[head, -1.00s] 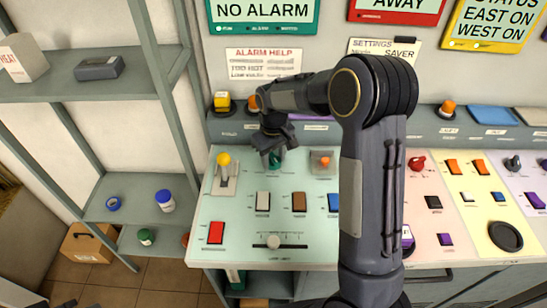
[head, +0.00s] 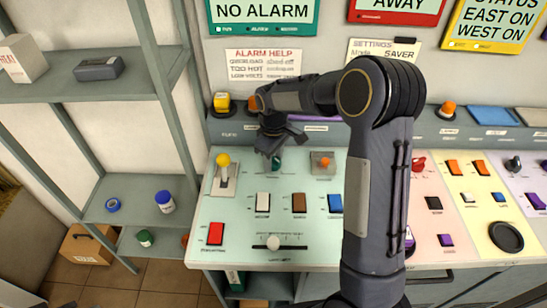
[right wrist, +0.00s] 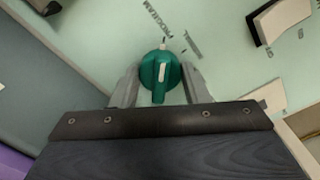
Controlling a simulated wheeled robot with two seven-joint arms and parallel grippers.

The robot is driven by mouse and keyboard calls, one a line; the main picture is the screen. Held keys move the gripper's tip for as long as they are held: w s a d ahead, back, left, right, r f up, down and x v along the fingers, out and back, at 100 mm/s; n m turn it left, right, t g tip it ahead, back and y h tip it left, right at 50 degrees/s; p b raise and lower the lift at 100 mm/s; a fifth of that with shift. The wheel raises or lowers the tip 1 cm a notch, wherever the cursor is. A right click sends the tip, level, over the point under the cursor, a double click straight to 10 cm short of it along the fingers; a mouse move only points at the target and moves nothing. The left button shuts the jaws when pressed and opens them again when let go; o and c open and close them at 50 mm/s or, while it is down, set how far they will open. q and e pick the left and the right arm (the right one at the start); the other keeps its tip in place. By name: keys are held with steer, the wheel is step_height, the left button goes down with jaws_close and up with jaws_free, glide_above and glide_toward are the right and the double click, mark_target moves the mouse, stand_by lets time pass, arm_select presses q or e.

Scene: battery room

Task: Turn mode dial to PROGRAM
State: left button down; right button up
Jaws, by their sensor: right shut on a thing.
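The mode dial is a green round knob with a white pointer mark, set in the pale green panel (head: 215,205). In the right wrist view the dial (right wrist: 160,76) sits between the two fingers of my right gripper (right wrist: 158,84), which is shut on it. My left gripper is not in view.
Near the dial are a yellow-knobbed lever (head: 224,160), an orange-tipped toggle (head: 323,162), a row of rocker switches (head: 299,202), a red switch (head: 215,233) and a slider (head: 273,242). Shelves (head: 100,90) stand at the left.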

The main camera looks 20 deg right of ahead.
mark_target(274, 157)
steer(key=o, duration=1)
step_height(274, 157, up, 8)
steer(key=shift+f, duration=0.2)
steer(key=shift+r, duration=0.15)
